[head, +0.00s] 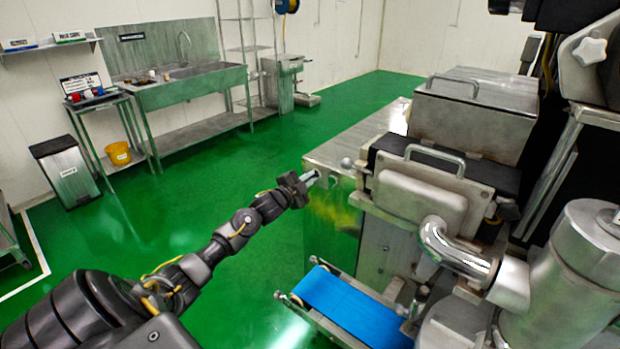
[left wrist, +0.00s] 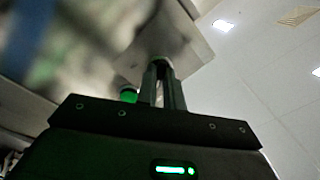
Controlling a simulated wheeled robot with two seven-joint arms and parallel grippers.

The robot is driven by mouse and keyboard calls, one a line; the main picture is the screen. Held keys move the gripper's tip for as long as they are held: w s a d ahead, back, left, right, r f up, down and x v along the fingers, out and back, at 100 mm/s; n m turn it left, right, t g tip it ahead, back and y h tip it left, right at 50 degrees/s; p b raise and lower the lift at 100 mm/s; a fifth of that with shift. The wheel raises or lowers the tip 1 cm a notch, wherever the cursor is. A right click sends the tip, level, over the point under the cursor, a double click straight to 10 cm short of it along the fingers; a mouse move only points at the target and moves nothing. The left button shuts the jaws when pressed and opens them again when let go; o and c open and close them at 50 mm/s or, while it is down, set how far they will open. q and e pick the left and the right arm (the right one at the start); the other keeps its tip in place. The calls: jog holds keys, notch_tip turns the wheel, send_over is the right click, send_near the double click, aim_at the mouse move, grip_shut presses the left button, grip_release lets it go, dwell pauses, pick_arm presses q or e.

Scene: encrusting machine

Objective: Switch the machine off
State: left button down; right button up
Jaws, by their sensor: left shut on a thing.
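The steel encrusting machine (head: 420,195) fills the right of the head view. My left gripper (head: 312,178) is at the machine's near left side, at the edge of its steel body. In the left wrist view my left gripper (left wrist: 164,82) has its fingers close together, shut on a small knob (left wrist: 158,62) on a grey panel (left wrist: 170,35). The knob is mostly hidden between the fingertips, so its setting cannot be read. A green button (left wrist: 129,95) shows just left of the fingers. My right gripper is not in view.
A blue conveyor belt (head: 352,304) sticks out low from the machine. A sink table (head: 190,85), a side table (head: 104,100), a bin (head: 66,170) and a yellow bucket (head: 118,153) stand by the far wall. The green floor (head: 220,185) between is clear.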

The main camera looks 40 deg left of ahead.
pick_arm(q)
jog(key=shift+n, duration=0.6)
jog(key=c, duration=1.5)
grip_release()
jog(key=shift+s, duration=0.1)
jog(key=shift+s+b, duration=1.25)
jog(key=shift+s, duration=4.1)
